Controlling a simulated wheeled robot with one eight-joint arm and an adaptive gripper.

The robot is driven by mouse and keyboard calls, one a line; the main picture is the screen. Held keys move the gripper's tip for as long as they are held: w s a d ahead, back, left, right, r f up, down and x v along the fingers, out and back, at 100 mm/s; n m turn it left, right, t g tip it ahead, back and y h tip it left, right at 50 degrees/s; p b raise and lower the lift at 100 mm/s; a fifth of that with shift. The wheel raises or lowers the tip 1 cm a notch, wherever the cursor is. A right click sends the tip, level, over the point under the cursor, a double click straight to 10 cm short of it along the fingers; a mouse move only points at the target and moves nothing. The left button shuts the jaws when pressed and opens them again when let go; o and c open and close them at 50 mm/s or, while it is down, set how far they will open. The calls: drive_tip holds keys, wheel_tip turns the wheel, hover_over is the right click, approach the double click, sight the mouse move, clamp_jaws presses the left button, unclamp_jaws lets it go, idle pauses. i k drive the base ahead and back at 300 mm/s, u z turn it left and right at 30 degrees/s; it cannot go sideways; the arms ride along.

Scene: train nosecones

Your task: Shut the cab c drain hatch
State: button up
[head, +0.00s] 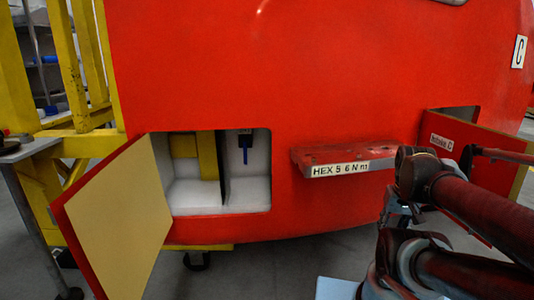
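The red nosecone (330,80) fills the view and carries a white plate with the letter C (519,52) at the upper right. At its lower left a hatch door (117,222), cream inside with a red edge, stands wide open beside a white-lined recess (195,196). At the right a second red hatch door (458,137) also stands open, swung outward from a dark opening. Its small white label ends in C; I cannot read the first word surely. My dark red arm links cover part of this door. My gripper's fingers cannot be made out.
A red ledge (345,154) labelled HEX 5-6 N m juts out between the two openings, close to my arm. A yellow frame (85,60) and a grey table edge (25,150) stand at the left. Grey floor (255,268) shows below the nosecone.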

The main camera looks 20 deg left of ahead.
sight(116, 221)
drive_tip(key=u, duration=3.5)
drive_tip(key=i, duration=2.6)
